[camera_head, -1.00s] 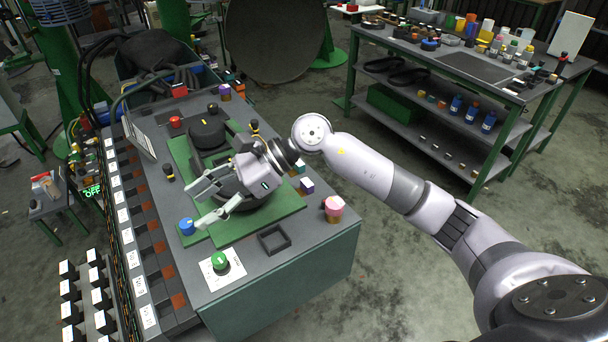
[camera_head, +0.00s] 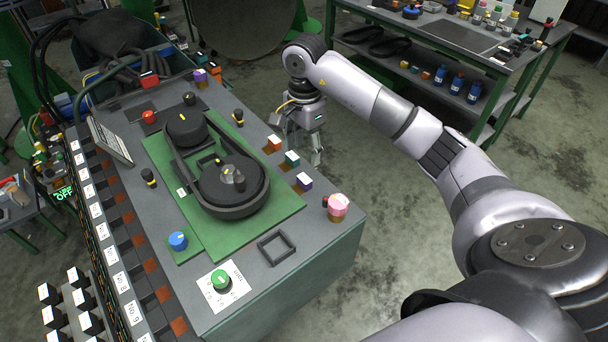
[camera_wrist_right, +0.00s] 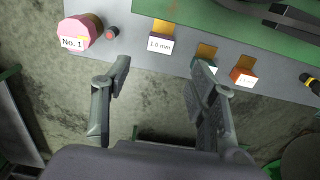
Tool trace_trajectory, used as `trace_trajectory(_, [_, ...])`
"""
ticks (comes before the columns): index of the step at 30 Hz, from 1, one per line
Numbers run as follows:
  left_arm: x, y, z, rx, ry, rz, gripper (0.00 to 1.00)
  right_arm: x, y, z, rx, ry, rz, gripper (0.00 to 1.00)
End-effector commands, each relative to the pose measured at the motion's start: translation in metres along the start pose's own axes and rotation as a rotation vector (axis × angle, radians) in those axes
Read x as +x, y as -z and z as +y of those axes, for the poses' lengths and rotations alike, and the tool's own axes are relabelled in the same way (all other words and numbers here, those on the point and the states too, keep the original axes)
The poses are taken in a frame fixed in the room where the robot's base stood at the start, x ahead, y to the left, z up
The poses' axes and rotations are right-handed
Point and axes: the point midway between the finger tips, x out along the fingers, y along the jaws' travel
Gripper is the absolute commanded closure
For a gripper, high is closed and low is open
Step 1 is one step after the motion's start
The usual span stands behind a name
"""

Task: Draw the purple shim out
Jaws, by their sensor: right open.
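The purple shim (camera_head: 304,182) sits at the right edge of the bench, its white label facing up. In the right wrist view the shim (camera_wrist_right: 161,38) carries a "1.0 mm" label and lies beyond the gap between the fingers. My right gripper (camera_head: 318,158) hangs off the bench's right edge, beside the shim row, pointing down. In the wrist view the gripper (camera_wrist_right: 161,72) is open and empty, with its right fingertip near the teal shim (camera_wrist_right: 206,55). My left gripper is not in view.
The orange shim (camera_head: 273,144) is farther along the edge. A pink-topped "No. 1" knob (camera_head: 337,207) stands on the near side. The green plate (camera_head: 222,232) bears a dark round assembly (camera_head: 236,185).

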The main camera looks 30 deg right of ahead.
Motion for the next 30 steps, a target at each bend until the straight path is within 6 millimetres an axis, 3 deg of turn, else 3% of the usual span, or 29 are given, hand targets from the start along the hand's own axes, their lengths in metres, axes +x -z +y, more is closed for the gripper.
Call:
trace_trajectory(9, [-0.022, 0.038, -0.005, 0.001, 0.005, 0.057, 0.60, 0.066, -0.001, 0.001, 0.001, -0.004, -0.002, 0.47])
trace_trajectory(15, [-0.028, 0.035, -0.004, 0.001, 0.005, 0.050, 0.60, 0.093, -0.001, 0.000, 0.002, -0.001, -0.002, 0.47])
trace_trajectory(27, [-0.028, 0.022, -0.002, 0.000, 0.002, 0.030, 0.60, 0.102, 0.000, 0.000, 0.000, 0.002, -0.001, 0.47])
trace_trajectory(30, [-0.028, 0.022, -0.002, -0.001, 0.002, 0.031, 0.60, 0.102, 0.000, 0.000, 0.000, 0.002, -0.001, 0.52])
